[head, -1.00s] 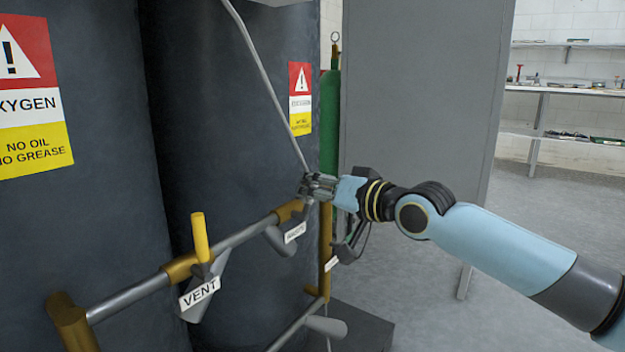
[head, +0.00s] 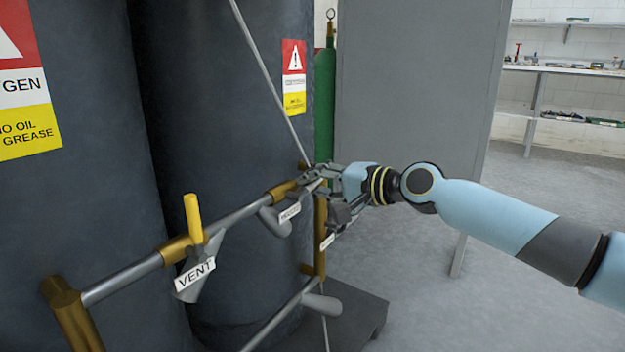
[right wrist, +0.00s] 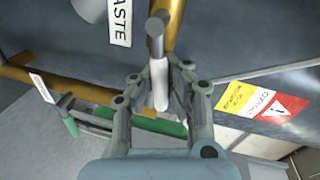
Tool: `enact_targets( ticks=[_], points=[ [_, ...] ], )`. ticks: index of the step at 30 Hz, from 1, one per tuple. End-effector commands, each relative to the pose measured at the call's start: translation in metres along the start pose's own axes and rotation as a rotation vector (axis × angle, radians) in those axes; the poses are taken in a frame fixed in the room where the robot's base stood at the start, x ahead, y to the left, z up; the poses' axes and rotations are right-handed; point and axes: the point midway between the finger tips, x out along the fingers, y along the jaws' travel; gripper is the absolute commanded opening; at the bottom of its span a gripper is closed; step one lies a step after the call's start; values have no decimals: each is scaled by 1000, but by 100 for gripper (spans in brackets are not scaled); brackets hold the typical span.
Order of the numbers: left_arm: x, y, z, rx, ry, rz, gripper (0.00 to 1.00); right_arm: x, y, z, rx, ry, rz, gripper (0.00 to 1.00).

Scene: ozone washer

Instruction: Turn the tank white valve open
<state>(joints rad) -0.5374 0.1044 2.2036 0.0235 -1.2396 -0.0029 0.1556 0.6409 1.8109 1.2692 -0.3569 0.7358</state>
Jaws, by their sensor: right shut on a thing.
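The white valve handle (right wrist: 159,85) shows in the right wrist view, below the grey stem and brass fitting of the tank pipe. My right gripper (right wrist: 158,92) has one finger on each side of this handle and is shut on it. In the head view my right gripper (head: 318,178) is at the brass end of the pipe, by the small white label (head: 289,212); its fingers mostly hide the handle there. The label beside the handle reads "ASTE" in the right wrist view (right wrist: 120,20), its start cut off. My left gripper is not in view.
Dark tanks (head: 215,130) stand behind the pipes. A yellow handle (head: 194,218) with a VENT label (head: 195,273) is at the left. A green cylinder (head: 325,100) and a grey panel (head: 415,120) stand behind my right gripper. The floor at right is clear.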

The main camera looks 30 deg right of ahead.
Motion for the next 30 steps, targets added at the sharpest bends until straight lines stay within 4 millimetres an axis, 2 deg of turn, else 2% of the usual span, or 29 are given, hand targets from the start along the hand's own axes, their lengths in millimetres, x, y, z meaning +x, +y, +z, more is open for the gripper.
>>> enact_targets(
  ticks=[1, 22, 23, 24, 30],
  points=[
    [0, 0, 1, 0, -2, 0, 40, -1, 9, 2, 19, -9, 15, 0],
    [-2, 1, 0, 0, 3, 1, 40, -1, 11, 3, 77, -20, 15, 0],
    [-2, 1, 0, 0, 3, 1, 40, -1, 11, 3, 77, -19, 15, 10],
    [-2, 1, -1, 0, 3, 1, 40, -1, 11, 3, 76, -19, 15, 15],
    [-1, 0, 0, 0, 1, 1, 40, 0, 8, 2, 76, -17, 9, 40]
  ],
)
